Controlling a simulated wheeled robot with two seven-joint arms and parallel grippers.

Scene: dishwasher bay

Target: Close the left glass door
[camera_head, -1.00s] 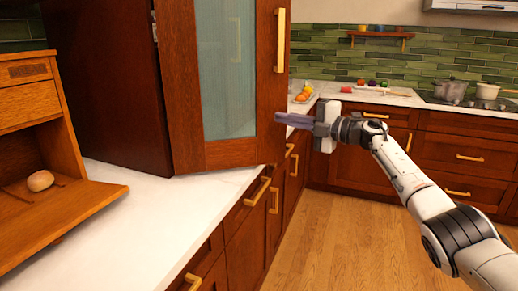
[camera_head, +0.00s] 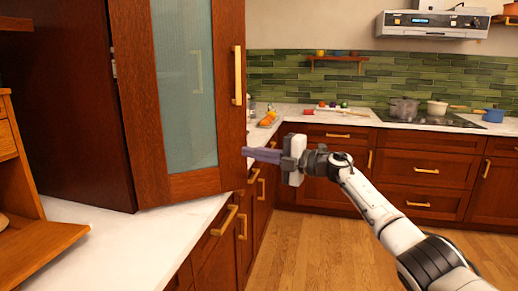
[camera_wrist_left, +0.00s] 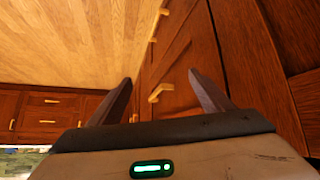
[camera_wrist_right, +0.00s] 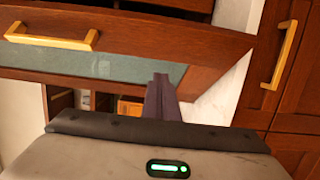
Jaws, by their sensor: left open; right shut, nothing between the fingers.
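The glass door (camera_head: 183,75) is a tall reddish-brown wooden frame with a frosted pane and a gold handle (camera_head: 238,76) on its right side. It stands ajar, angled out from a hinge at its left above the white counter. The right wrist view also shows its pane (camera_wrist_right: 100,66) and handle (camera_wrist_right: 50,38). My right gripper (camera_head: 246,153) is shut and empty, its fingertips at the door's lower right edge; I cannot tell whether they touch. My left gripper (camera_wrist_left: 161,80) is open and empty in front of lower cabinet fronts, outside the head view.
A wooden bread box (camera_head: 40,240) stands on the white counter (camera_head: 130,250) at the left. Drawers with gold handles (camera_head: 224,220) line the counter's front. Across the room are a hob with pots (camera_head: 404,108) and a range hood (camera_head: 433,24). The wooden floor (camera_head: 320,255) is clear.

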